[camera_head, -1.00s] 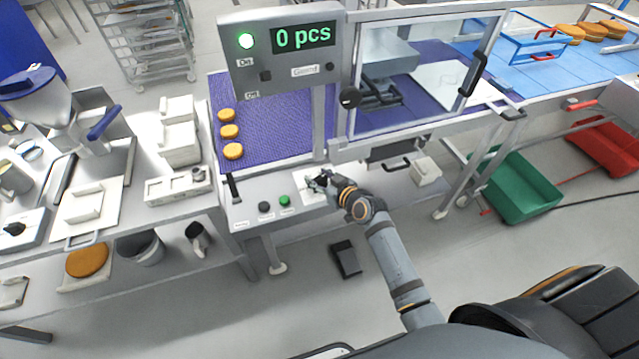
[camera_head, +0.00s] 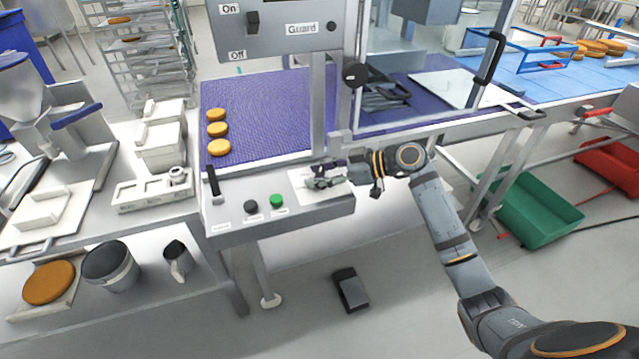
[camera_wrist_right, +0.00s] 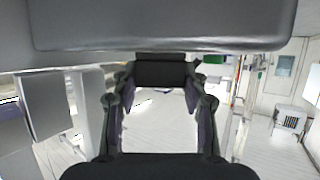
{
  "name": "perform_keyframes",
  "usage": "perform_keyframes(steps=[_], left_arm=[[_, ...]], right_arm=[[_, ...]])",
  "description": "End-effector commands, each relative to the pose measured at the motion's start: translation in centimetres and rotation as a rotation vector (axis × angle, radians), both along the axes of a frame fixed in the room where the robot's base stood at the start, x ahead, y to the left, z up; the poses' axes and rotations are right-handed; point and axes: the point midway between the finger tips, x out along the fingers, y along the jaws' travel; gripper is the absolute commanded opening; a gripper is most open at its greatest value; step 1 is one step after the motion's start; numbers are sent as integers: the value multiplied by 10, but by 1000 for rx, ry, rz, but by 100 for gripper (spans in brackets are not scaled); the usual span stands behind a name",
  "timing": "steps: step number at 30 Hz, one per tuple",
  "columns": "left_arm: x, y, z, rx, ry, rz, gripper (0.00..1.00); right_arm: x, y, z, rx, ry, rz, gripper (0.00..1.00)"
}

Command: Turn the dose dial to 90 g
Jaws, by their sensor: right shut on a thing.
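The dose dial's white scale plate (camera_head: 303,183) lies on the right part of the sloping grey control panel (camera_head: 235,222). My right gripper (camera_head: 324,176) is at this plate, shut on what appears to be the dose dial. The gripper covers the dial in the head view, so its pointer and marks cannot be read. In the right wrist view a dark block (camera_wrist_right: 165,73) sits between the fingertips, below a large grey surface. My left gripper is not in view.
A green button (camera_head: 277,200), a black button (camera_head: 250,206) and a black lever (camera_head: 213,181) are left of my gripper on the panel. The purple belt (camera_head: 270,120) with several orange rounds runs behind. A guard post (camera_head: 318,100) stands close behind my gripper.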

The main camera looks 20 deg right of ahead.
Motion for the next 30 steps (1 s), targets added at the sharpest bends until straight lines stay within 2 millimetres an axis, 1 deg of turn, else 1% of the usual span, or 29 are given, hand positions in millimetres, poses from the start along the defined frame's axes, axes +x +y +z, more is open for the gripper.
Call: perform_keyframes(steps=[1,4,18,19,21,24,30], left_arm=[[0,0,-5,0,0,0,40],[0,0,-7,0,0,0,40],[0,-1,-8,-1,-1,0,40],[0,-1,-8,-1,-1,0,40],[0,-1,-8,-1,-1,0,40],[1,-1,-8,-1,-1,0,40],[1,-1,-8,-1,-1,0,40]], right_arm=[[0,0,-4,-1,3,11,13],[0,0,-3,0,6,27,13],[-1,0,-2,-1,6,38,13],[-1,0,-2,-1,6,38,47],[0,0,-2,-1,5,38,56],[0,0,-1,0,4,37,68],[0,0,-1,0,3,38,68]])
